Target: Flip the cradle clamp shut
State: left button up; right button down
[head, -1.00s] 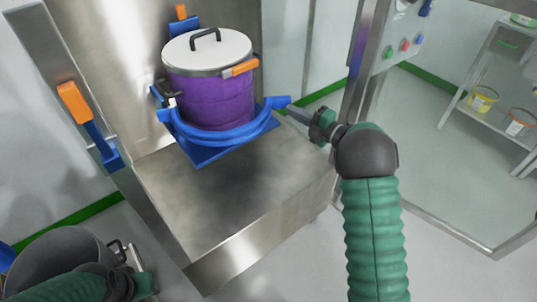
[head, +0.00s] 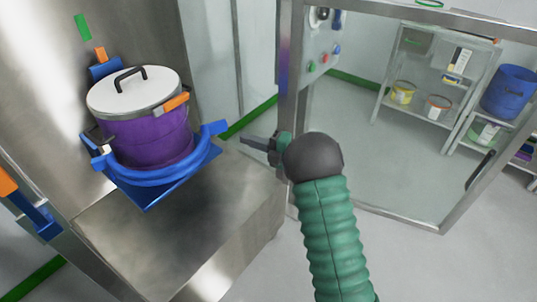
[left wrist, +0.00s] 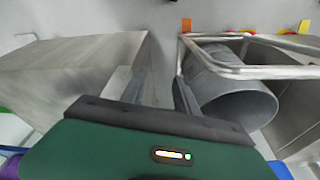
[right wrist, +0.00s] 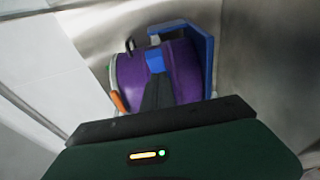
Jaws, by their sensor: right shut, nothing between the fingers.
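A purple drum (head: 150,135) with a pale lid stands in a blue cradle (head: 195,160) on a steel ledge. The curved blue clamp arm (head: 155,177) passes around the drum's front. Its right end stands out from the drum; I cannot tell whether it is latched. My right gripper (head: 242,139) is shut and empty, just right of that end with a small gap. In the right wrist view its fingers (right wrist: 157,82) point at a blue part (right wrist: 155,60) before the drum. My left gripper (left wrist: 160,82) is open and empty in the left wrist view, outside the head view.
The steel ledge (head: 190,225) is bare in front of the cradle. An orange-tipped blue lever (head: 38,215) is at the left edge. A framed glass panel (head: 400,150) stands at right, with shelves behind it.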

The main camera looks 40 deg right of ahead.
jog(key=p+v, duration=0.1)
jog(key=v, duration=0.9)
jog(key=w+a+r+m+t+h+p, duration=0.4)
jog(key=a+m+p, duration=0.4)
jog(key=m, duration=0.6)
jog(key=m+g+h+p, duration=0.25)
jog(key=m+h, duration=0.45)
jog(key=m, duration=0.4)
send_near(219, 130)
jog(key=w, duration=0.4)
jog(key=w+d+b, duration=0.1)
jog(key=w, duration=0.1)
jog(key=shift+w+f, duration=0.1)
jog(key=shift+f, duration=0.15)
jog(key=shift+w, duration=0.3)
